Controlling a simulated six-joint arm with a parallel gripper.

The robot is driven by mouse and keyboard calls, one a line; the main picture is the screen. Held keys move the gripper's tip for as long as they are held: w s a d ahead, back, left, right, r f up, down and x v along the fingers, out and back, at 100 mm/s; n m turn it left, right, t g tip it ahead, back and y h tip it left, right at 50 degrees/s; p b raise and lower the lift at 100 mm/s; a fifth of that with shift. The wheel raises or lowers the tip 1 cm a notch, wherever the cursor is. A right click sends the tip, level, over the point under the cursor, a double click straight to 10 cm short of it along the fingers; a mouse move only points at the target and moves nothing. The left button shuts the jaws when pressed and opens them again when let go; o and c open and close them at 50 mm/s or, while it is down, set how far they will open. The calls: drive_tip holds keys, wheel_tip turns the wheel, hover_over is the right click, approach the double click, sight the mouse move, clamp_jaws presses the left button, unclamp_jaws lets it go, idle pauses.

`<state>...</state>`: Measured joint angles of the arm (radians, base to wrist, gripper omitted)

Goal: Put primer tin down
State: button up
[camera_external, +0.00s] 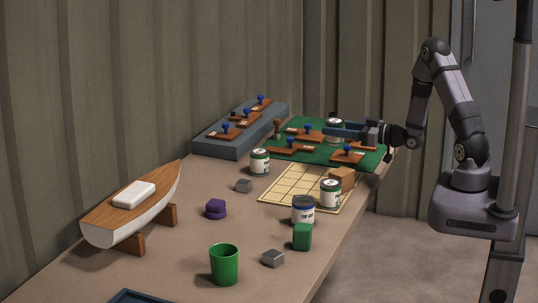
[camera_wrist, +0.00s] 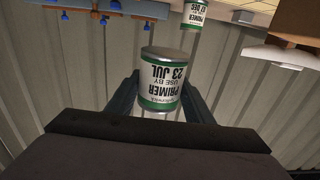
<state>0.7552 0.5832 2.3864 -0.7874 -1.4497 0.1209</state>
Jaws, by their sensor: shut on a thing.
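My gripper (camera_external: 330,131) is shut on a white and green primer tin (camera_external: 335,123), over or in front of the green mat at the table's far right. Another primer tin (camera_external: 260,161) stands left of the mat, and another (camera_external: 330,193) on the yellow grid board.
The green mat (camera_external: 375,156) and grey rack (camera_external: 208,146) carry wooden pieces with blue knobs. An orange block (camera_external: 342,176) lies on the grid board (camera_external: 283,187).

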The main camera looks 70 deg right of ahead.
drive_tip(key=shift+f, duration=4.65)
drive_tip(key=shift+f, duration=0.1)
drive_tip(key=shift+f, duration=0.1)
drive_tip(key=o, duration=1.3)
drive_tip(key=s+b, duration=0.1)
drive_tip(key=s, duration=0.1)
drive_tip(key=s+b, duration=0.1)
drive_tip(key=s, duration=0.2)
drive_tip(key=shift+s+d+f, duration=0.1)
drive_tip(key=shift+s+d, duration=0.1)
drive_tip(key=shift+s, duration=0.15)
drive_tip(key=shift+o, duration=0.3)
drive_tip(key=shift+s, duration=0.8)
